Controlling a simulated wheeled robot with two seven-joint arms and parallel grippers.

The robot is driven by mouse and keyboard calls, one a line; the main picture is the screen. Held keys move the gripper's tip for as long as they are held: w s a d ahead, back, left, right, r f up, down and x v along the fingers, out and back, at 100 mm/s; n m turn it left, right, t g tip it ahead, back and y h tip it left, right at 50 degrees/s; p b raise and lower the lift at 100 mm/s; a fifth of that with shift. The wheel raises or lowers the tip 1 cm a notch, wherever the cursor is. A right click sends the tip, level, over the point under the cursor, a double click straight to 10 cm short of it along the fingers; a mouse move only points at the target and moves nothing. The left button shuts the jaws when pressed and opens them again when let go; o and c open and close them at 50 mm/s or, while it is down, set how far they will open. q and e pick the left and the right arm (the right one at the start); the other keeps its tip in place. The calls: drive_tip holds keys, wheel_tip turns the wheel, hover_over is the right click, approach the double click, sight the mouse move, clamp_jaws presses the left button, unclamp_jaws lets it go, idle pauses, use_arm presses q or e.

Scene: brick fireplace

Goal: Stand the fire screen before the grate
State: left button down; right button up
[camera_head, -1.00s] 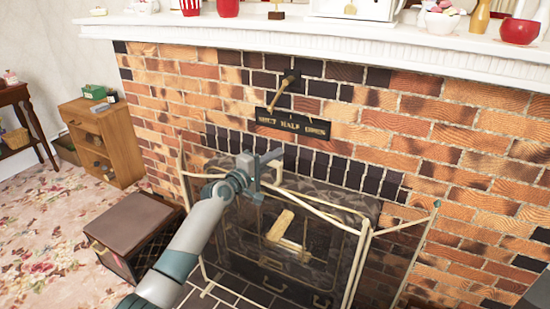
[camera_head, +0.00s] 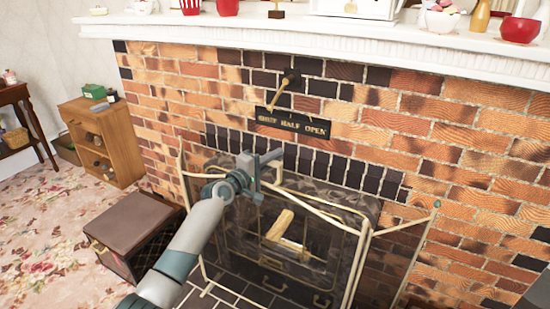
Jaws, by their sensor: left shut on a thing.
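The fire screen (camera_head: 358,262) has a pale gold frame with see-through dark panels and stands upright in front of the fireplace opening. Its side panels angle out to the left and right. My left gripper (camera_head: 268,170) is shut on the top rail of the screen, left of its middle. The grate (camera_head: 300,283) shows dimly through the screen, with a pale log (camera_head: 280,226) behind the panel. The screen's feet are partly hidden by my left arm and the picture's lower edge. My right gripper is not in view.
A brown-topped box (camera_head: 135,218) stands on the floor left of the hearth. A wooden cabinet (camera_head: 110,138) is farther left. A lever (camera_head: 284,89) and lettered plate (camera_head: 293,124) are on the brick wall. A white mantel (camera_head: 300,36) with ornaments runs above.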

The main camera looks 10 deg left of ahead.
use_arm(q)
drive_tip(key=shift+f+b, duration=1.05)
drive_tip(key=shift+b, duration=0.1)
idle(1.8)
idle(0.5)
drive_tip(key=c, duration=1.8)
unclamp_jaws()
drive_tip(key=shift+s, duration=0.15)
drive_tip(key=o, duration=0.3)
drive_tip(key=shift+f, duration=0.45)
drive_tip(key=shift+r, duration=0.2)
drive_tip(key=shift+s+a, duration=0.1)
drive_tip(key=shift+s, duration=0.05)
